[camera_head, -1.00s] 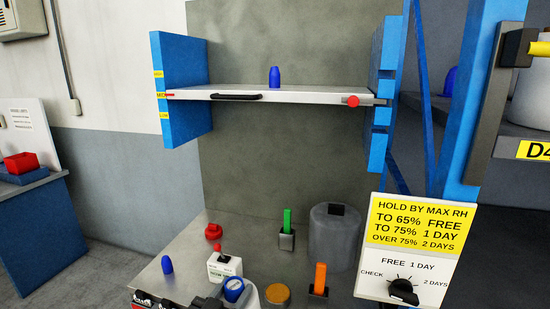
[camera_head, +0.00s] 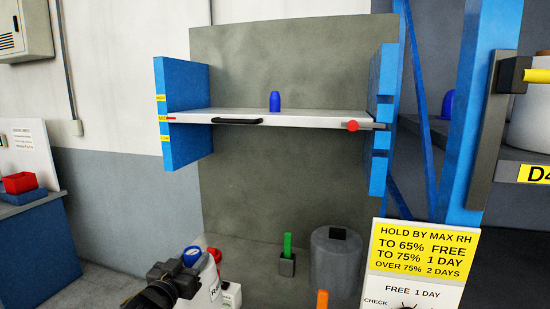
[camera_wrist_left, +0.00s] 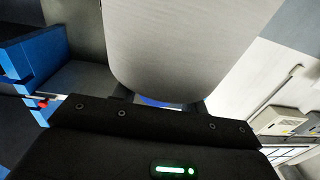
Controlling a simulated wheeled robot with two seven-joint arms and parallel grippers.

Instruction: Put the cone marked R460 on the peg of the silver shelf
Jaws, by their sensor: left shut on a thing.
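My left gripper (camera_head: 186,276) is shut on a white cone (camera_head: 207,277) with a blue ring at its top, at the lower left of the head view. Black lettering starting with R shows on the cone; the rest is hard to read. In the left wrist view the cone (camera_wrist_left: 185,45) fills the upper middle, with a bit of blue below it. The silver shelf (camera_head: 310,117) spans two blue side brackets, higher up and to the right of the gripper. Its blue peg (camera_head: 275,102) stands upright and bare, apart from the cone. My right gripper is not in view.
The shelf front has a black handle (camera_head: 237,121) and a red knob (camera_head: 352,126). Below stand a grey canister (camera_head: 336,262), a green-handled item (camera_head: 287,246) and a yellow humidity sign (camera_head: 422,250). A blue rack (camera_head: 476,120) is at right. Space before the shelf is clear.

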